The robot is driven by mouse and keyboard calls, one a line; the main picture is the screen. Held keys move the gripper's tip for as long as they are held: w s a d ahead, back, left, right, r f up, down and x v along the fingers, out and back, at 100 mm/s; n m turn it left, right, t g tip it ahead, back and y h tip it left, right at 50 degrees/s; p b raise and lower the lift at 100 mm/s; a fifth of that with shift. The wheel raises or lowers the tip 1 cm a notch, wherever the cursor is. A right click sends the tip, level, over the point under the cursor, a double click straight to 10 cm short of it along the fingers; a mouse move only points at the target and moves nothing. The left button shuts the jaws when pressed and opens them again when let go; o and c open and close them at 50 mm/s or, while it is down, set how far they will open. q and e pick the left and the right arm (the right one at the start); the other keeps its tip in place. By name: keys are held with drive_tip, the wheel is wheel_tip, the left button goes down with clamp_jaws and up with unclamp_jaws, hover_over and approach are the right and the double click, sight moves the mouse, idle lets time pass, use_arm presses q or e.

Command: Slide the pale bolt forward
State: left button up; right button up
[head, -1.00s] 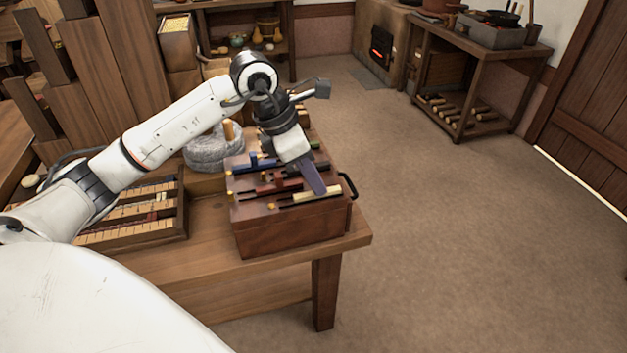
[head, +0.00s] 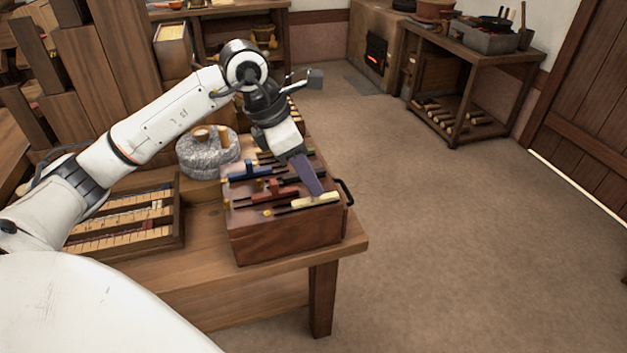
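The pale bolt (head: 316,201) is a cream block at the right end of its dark slot, in the front row on top of a brown wooden box (head: 285,239). A red bolt (head: 281,188) and a blue bolt (head: 250,170) sit in the rows behind it. My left gripper (head: 317,191) points down over the box, its dark fingers right at the back side of the pale bolt. I cannot tell whether they touch it. The fingers overlap in this view, so their gap is hidden. My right gripper is not in view.
The box stands near the right end of a wooden bench (head: 262,264), with a black handle (head: 347,191) on its right side. A stone quern (head: 207,158) stands behind it, and a slotted tray (head: 127,225) lies to the left. The floor at the right is clear.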

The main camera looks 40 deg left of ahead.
use_arm(q)
drive_tip(key=v, duration=0.7)
drive_tip(key=shift+p, duration=0.3)
drive_tip(key=shift+r, duration=0.15)
